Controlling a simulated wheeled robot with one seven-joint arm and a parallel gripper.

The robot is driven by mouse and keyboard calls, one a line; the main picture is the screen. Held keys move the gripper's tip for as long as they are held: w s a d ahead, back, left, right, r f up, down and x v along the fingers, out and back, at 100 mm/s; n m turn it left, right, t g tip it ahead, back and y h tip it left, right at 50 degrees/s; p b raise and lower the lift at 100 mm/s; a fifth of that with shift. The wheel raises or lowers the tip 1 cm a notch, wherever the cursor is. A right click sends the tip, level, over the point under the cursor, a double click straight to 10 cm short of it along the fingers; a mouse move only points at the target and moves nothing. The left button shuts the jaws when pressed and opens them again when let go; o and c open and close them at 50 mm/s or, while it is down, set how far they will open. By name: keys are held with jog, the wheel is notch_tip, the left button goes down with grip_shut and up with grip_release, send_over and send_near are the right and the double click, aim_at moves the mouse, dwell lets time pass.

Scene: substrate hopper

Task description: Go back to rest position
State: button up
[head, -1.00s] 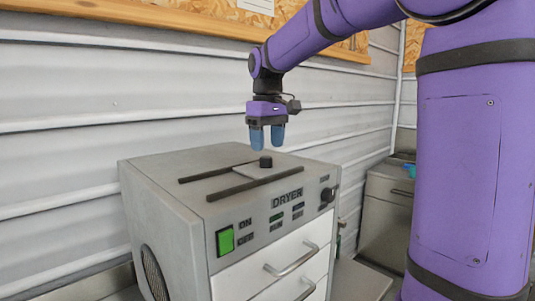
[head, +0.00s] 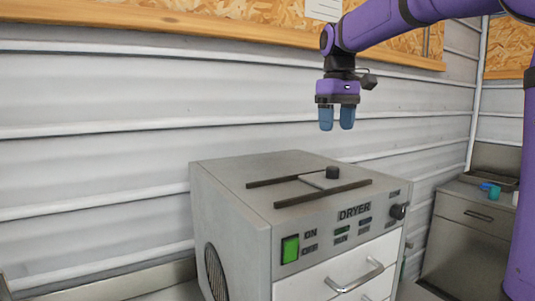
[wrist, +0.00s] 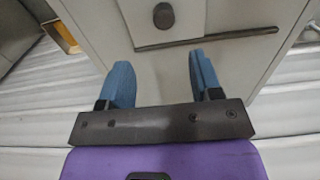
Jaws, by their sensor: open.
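My gripper (head: 337,118) hangs from the purple arm with its two blue fingers pointing down. It is open and empty, in the air above the back of the grey dryer (head: 230,195). In the wrist view my gripper (wrist: 161,85) shows its blue fingers spread apart with nothing between them. The dryer's black lid knob (head: 332,172) stands on a flat plate between two dark rails on the dryer top. The knob also shows in the wrist view (wrist: 163,15), beyond the fingers and apart from them.
A green button (head: 290,249) and white drawers with metal handles (head: 356,277) are on the dryer's front. A corrugated wall (head: 110,120) stands close behind. A steel cabinet (head: 465,235) with small teal items on top is at the right.

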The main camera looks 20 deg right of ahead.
jog(key=s+a+f+t, duration=0.1)
jog(key=s+a+f, duration=0.1)
jog(key=s+f, duration=0.3)
jog(key=s+a+f+m+t, duration=0.1)
jog(key=s+f, duration=0.3)
jog(key=s, duration=0.7)
jog(key=s+a+f+m+t, duration=0.1)
jog(key=s+a+f+t, duration=0.2)
jog(key=s+f, duration=0.2)
jog(key=s, duration=0.3)
jog(key=shift+s+f, duration=0.25)
jog(key=shift+f, duration=0.1)
dwell(0.8)
